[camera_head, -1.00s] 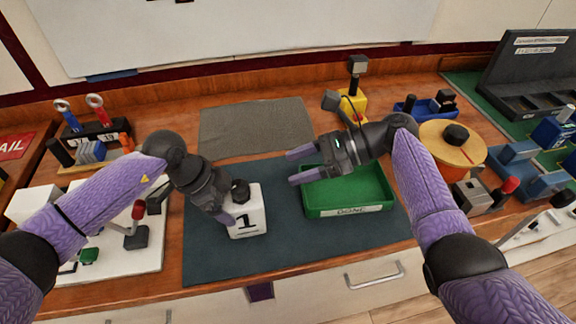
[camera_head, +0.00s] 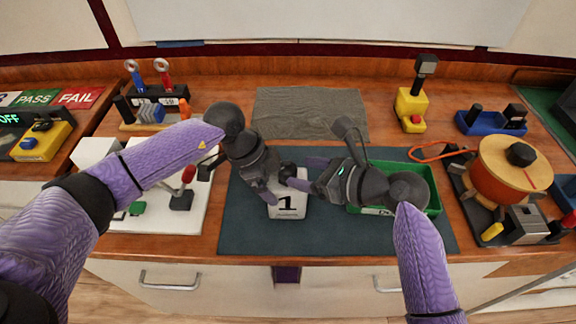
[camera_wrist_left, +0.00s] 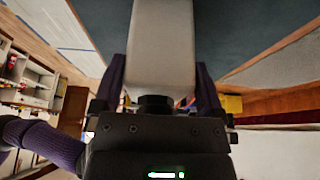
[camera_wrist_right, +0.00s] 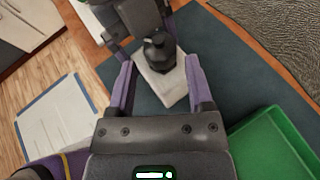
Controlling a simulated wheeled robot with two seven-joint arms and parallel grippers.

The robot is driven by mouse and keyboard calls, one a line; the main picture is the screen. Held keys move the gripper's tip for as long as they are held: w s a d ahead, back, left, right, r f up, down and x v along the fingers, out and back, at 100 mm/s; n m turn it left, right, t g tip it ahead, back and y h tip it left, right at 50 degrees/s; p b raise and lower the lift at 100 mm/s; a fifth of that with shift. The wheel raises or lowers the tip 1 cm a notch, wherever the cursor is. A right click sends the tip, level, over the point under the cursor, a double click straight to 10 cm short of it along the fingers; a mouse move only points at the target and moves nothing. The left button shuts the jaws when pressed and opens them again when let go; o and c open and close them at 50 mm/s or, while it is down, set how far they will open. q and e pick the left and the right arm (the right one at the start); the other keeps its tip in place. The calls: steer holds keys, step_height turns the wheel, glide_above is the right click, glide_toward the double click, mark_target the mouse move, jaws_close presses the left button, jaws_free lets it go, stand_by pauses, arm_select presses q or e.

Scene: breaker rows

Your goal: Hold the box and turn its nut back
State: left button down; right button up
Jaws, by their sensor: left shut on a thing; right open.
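The white box (camera_head: 288,208) marked "1" stands on the dark mat and carries a black nut (camera_head: 288,170) on top. In the right wrist view the nut (camera_wrist_right: 159,50) is a dark knob on the white box (camera_wrist_right: 165,84). My left gripper (camera_head: 268,190) is shut on the box from its left side; the left wrist view shows the box (camera_wrist_left: 162,45) between its fingers. My right gripper (camera_head: 308,176) is open at the right of the nut. In the right wrist view its fingers (camera_wrist_right: 158,80) are spread, with the nut ahead between them, apparently not touched.
A grey cloth (camera_head: 310,112) lies behind. A white board with a red-handled lever (camera_head: 187,176) is at left. An orange round device (camera_head: 510,175) and a yellow device (camera_head: 411,105) are at right.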

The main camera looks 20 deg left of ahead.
mark_target(289, 166)
steer(key=x, duration=0.4)
steer(key=shift+w+a+f, duration=0.1)
steer(key=shift+a+f, duration=0.05)
steer(key=shift+a, duration=0.1)
jaws_close()
steer(key=n+g, duration=0.4)
steer(key=g, duration=0.1)
steer(key=shift+n, duration=0.4)
steer(key=shift+g, duration=0.3)
steer(key=shift+y, duration=0.3)
jaws_free()
steer(key=shift+d, duration=0.1)
